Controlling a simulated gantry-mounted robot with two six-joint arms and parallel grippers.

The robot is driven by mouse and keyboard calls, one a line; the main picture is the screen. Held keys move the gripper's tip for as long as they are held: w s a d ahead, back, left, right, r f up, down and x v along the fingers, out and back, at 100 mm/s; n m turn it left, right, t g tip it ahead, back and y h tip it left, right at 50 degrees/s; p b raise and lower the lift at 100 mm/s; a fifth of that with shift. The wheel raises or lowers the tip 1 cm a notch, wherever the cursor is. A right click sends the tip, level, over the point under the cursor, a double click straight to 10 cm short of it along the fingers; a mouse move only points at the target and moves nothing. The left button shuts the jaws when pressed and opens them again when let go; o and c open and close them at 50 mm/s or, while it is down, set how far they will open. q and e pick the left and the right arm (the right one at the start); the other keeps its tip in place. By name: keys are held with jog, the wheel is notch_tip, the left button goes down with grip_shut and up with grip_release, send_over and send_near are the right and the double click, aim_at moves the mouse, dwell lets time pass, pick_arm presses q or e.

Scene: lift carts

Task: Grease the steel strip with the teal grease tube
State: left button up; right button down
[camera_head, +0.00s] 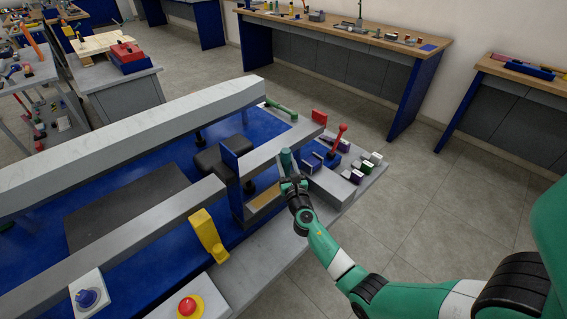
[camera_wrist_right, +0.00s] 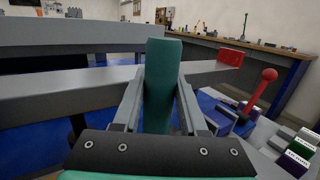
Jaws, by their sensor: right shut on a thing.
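My right gripper (camera_head: 293,181) is shut on the teal grease tube (camera_head: 286,160), which stands up from the fingers. In the right wrist view the tube (camera_wrist_right: 161,85) is upright between the two grey fingers (camera_wrist_right: 160,105). The tube is near the end of a long grey bar (camera_head: 278,147) of the blue-bedded machine, and the gripper is on the near side of that bar. I cannot tell for sure which grey bar or surface is the steel strip. Whether the tube touches anything beyond the fingers is not clear. My left gripper is not in view.
A red-knobbed lever (camera_head: 338,137) and several small labelled boxes (camera_head: 366,165) stand right of the gripper. A yellow lever (camera_head: 208,236) and a red button (camera_head: 189,307) are at the near side. A wooden-topped bench (camera_head: 340,34) is behind. Open floor (camera_head: 430,200) lies to the right.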

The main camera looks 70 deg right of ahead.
jog(key=shift+s+d, duration=0.4)
jog(key=shift+d, duration=0.25)
jog(key=shift+a, duration=0.1)
jog(key=shift+w+a+r, duration=0.1)
jog(key=shift+w+a, duration=0.25)
jog(key=shift+a, duration=0.25)
jog(key=shift+w+a, duration=0.35)
jog(key=shift+a, duration=0.3)
jog(key=w+a, duration=0.3)
jog(key=a, duration=0.3)
jog(key=shift+a+p, duration=0.3)
jog(key=shift+p, duration=0.15)
jog(key=shift+r, duration=0.15)
